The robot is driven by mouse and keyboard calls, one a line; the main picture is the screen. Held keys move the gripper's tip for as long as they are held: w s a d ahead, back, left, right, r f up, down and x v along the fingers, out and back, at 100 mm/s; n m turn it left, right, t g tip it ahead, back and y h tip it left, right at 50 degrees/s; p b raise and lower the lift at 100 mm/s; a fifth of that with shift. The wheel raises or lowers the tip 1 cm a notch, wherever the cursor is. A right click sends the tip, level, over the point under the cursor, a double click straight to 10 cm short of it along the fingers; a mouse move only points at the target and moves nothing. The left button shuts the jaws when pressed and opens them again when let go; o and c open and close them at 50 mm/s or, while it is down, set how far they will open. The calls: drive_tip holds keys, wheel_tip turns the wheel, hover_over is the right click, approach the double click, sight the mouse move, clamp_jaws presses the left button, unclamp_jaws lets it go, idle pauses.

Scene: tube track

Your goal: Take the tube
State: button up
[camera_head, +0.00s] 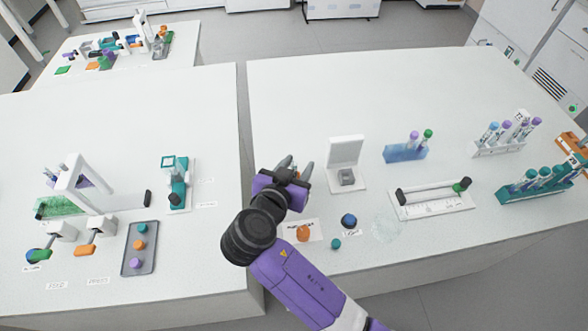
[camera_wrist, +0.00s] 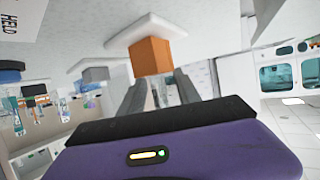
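Several capped tubes show in the head view. More tubes (camera_head: 506,129) stand in a white rack (camera_head: 483,150) at right, and teal-capped tubes (camera_head: 530,176) in a teal rack (camera_head: 520,194). Which one is meant cannot be told. My gripper (camera_head: 295,167) is left of these racks, over the table's left part. Its fingers are apart in the wrist view (camera_wrist: 157,85), with an orange block (camera_wrist: 152,55) beyond and partly between them. No tube shows between the fingers.
A white stand with a grey block (camera_head: 346,178) is just right of my gripper. The table's back is clear.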

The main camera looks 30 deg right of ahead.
drive_tip(key=shift+w+d+f, duration=0.15)
drive_tip(key=shift+w+d, duration=0.05)
drive_tip(key=shift+d, duration=0.05)
clamp_jaws()
wheel_tip(320, 180, up, 20)
drive_tip(key=b, duration=0.1)
drive_tip(key=shift+b, duration=0.35)
idle(0.5)
